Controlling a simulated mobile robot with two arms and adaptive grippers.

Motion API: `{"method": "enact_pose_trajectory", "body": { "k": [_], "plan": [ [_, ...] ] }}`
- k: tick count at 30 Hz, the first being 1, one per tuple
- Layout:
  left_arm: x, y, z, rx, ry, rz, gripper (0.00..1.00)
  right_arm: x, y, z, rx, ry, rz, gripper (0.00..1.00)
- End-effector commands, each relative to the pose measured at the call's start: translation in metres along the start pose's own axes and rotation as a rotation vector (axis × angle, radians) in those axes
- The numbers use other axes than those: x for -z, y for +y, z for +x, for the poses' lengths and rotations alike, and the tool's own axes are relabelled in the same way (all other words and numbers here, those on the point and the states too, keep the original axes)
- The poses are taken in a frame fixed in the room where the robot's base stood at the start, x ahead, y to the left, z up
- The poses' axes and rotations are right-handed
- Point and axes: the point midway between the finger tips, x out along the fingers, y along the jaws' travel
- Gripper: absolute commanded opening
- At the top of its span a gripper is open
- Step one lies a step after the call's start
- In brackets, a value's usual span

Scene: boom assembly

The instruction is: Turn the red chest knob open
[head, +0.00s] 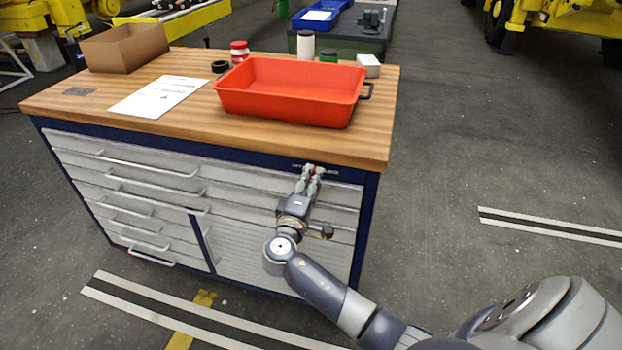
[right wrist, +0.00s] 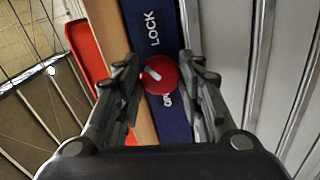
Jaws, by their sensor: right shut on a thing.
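The red chest knob (right wrist: 162,75) sits on the dark blue strip along the top front of the tool chest (head: 238,250). It has a white mark on its face, between the printed word LOCK and a second word that is partly hidden. My right gripper (head: 312,171) is at the knob, with one finger on each side; the right wrist view shows both fingers (right wrist: 160,68) closed around it. In the head view the knob is mostly hidden by the fingers. My left gripper is not in view.
The chest has a wooden top (head: 200,125) carrying a red tray (head: 290,108), a cardboard box (head: 125,48), white papers (head: 160,96) and small containers. Drawer handles (head: 150,165) stick out of its front. The floor to the right (head: 480,150) is clear.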

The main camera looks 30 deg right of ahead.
Motion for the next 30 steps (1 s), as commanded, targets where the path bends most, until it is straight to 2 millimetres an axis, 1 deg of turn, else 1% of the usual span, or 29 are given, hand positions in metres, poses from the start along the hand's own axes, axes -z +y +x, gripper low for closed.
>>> {"method": "enact_pose_trajectory", "body": {
  "k": [3, 10, 25, 26, 27, 28, 29, 30],
  "plan": [
    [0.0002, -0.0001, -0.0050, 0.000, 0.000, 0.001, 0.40, 0.0003, 0.0018, 0.0002, 0.000, 0.000, -0.060, 0.12],
    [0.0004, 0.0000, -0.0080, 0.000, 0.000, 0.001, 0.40, 0.0003, 0.0012, 0.0002, 0.000, 0.000, -0.127, 0.12],
    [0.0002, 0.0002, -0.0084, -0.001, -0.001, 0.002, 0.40, 0.0003, 0.0006, 0.0002, -0.001, 0.001, -0.147, 0.12],
    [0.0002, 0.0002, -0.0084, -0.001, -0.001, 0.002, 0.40, 0.0003, 0.0006, 0.0002, -0.001, 0.001, -0.147, 0.38],
    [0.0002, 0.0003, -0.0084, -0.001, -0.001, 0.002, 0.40, 0.0003, 0.0006, 0.0002, -0.001, 0.001, -0.147, 0.47],
    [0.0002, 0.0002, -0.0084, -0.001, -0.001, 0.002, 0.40, 0.0003, 0.0006, 0.0002, -0.001, 0.001, -0.147, 0.54],
    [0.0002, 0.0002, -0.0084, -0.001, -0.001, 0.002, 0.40, 0.0003, 0.0006, 0.0002, -0.001, 0.001, -0.146, 0.56],
    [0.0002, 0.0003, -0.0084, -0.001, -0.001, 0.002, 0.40, 0.0003, 0.0006, 0.0002, -0.001, 0.001, -0.146, 0.56]
  ]
}}
